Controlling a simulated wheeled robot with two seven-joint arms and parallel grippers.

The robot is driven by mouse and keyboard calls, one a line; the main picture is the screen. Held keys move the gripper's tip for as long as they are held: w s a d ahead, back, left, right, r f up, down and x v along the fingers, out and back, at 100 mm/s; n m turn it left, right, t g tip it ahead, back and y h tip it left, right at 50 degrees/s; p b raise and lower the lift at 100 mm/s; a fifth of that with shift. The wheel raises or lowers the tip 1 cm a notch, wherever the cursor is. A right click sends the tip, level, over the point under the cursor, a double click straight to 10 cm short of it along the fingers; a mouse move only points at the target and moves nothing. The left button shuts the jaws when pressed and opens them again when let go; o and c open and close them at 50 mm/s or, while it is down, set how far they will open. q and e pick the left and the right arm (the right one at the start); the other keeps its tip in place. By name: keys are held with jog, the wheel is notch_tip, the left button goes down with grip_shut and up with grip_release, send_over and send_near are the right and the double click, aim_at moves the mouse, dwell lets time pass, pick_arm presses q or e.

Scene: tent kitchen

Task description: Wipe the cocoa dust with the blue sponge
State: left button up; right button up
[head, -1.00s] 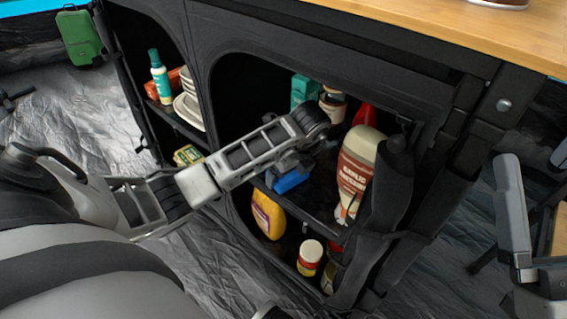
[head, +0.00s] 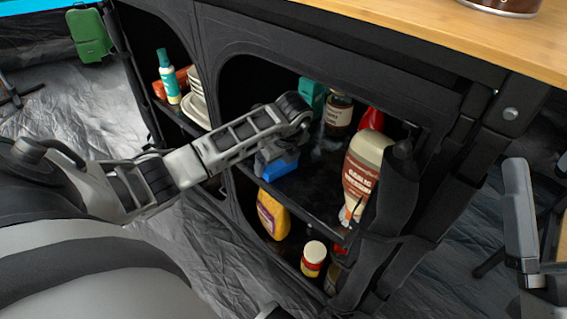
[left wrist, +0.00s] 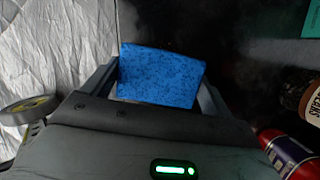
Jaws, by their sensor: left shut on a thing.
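My left gripper (head: 275,160) reaches into the right opening of the black cabinet and is shut on the blue sponge (head: 282,168). The sponge shows clearly between the two fingers in the left wrist view (left wrist: 160,75). It is at the middle shelf, near its front left edge; I cannot tell whether it touches the shelf. The dark shelf (head: 318,187) has a faint greyish haze on its back part; I cannot make out the cocoa dust for certain.
On the shelf stand a garlic sauce bottle (head: 362,172), a brown jar (head: 338,115), a red-topped bottle (head: 371,119) and a teal box (head: 311,97). Below are a yellow bottle (head: 272,214) and a small jar (head: 313,258). The wooden counter (head: 420,40) overhangs the opening.

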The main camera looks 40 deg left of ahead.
pick_arm(q)
jog(key=shift+w+a+f+b, duration=0.1)
jog(key=shift+a+b, duration=0.05)
jog(key=shift+a, duration=1.05)
jog(key=shift+w+a+f+b, duration=0.1)
jog(key=shift+a+b, duration=0.05)
jog(key=shift+a, duration=1)
jog(key=shift+s+r+p, duration=0.1)
jog(key=shift+r+p, duration=0.4)
jog(key=shift+p, duration=0.05)
notch_tip(320, 180, up, 5)
jog(key=p, duration=0.4)
notch_tip(320, 180, up, 3)
jog(key=p, duration=0.3)
jog(key=shift+r, duration=0.1)
